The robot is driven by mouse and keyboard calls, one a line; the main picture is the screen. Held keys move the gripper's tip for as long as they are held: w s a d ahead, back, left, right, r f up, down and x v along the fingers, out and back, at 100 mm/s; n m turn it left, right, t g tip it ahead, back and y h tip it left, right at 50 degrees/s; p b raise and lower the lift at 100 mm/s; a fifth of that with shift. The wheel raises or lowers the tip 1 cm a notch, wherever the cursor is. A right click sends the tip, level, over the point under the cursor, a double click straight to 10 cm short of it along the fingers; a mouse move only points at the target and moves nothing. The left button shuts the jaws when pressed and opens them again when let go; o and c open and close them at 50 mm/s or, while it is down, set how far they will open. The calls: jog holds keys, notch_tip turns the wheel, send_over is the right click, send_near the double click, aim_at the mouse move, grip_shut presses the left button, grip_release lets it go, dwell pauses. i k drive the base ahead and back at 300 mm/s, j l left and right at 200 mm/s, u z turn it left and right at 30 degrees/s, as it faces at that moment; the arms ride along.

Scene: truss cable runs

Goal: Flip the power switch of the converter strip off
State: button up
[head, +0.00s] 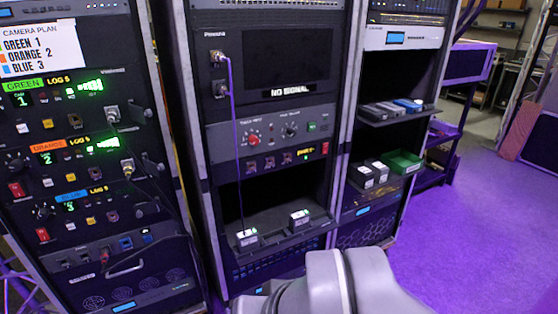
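I cannot tell for sure which part is the converter strip; no readable label names it. In the middle rack, a panel (277,128) carries a red knob (254,140), a lit green button (312,127) and a row of small sockets. Two small boxes, one at left (247,239) and one at right (299,218), lie on the middle rack's shelf. My gripper is out of view; only my grey arm links show at the bottom.
A dark monitor (275,57) reads "NO SIGNAL". A purple cable (236,150) hangs in front of the middle rack. The right rack's shelves hold small boxes and a green tray (402,162). Purple floor (490,220) is clear at right.

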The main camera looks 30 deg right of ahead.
aim_at(324, 149)
jog(key=i+l+u, duration=0.1)
jog(key=l, duration=0.3)
jog(key=i+l+u, duration=0.15)
jog(key=l, duration=0.25)
jog(key=i+l+u, duration=0.1)
jog(key=l, duration=0.3)
jog(key=i+l+u, duration=0.1)
jog(key=l, duration=0.3)
